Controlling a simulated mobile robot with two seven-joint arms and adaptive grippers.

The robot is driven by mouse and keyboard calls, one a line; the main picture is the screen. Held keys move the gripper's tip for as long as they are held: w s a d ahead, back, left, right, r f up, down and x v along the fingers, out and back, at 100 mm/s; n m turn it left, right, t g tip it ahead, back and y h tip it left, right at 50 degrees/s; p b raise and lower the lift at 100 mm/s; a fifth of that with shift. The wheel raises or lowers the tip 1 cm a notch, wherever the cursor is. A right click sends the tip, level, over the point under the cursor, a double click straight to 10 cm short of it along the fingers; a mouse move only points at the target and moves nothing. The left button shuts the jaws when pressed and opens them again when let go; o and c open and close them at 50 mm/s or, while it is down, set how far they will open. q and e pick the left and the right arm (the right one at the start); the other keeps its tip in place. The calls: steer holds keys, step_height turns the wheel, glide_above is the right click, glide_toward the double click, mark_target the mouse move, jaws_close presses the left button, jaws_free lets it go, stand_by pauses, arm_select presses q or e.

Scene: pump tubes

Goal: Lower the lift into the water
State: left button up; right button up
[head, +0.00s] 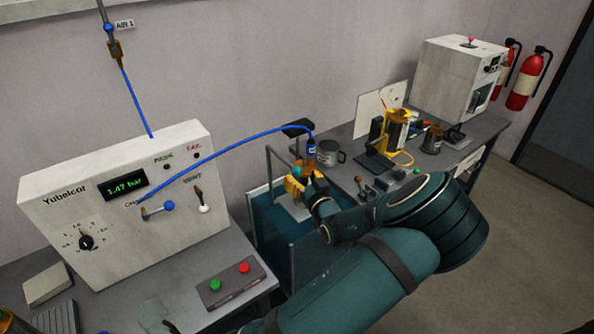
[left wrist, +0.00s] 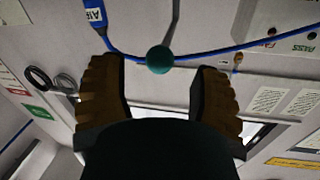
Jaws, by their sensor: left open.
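The water tank (head: 268,222), with clear walls and blue-teal water, stands between the two benches in the head view. The lift's metal frame (head: 276,168) rises from it, with a pale plate (head: 297,211) low inside the tank. My left gripper (head: 300,180), with yellow-brown fingers, is at the lift's upper part. In the left wrist view my left gripper (left wrist: 158,82) is open. A teal ball knob (left wrist: 159,59) on a thin grey rod shows just beyond and between its fingertips, not visibly gripped. My wrist and forearm hide part of the tank. My right gripper is not in view.
A grey Yubelcor pressure box (head: 120,205) reads 1.47 bar at left. A blue hose (head: 235,143) arches from it to a blue fitting (head: 311,147) near the gripper. A metal mug (head: 330,154) and a yellow fixture (head: 397,130) stand on the right bench.

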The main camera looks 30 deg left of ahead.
mark_target(299, 175)
arm_select(q)
steer(key=shift+x, duration=1.85)
jaws_close()
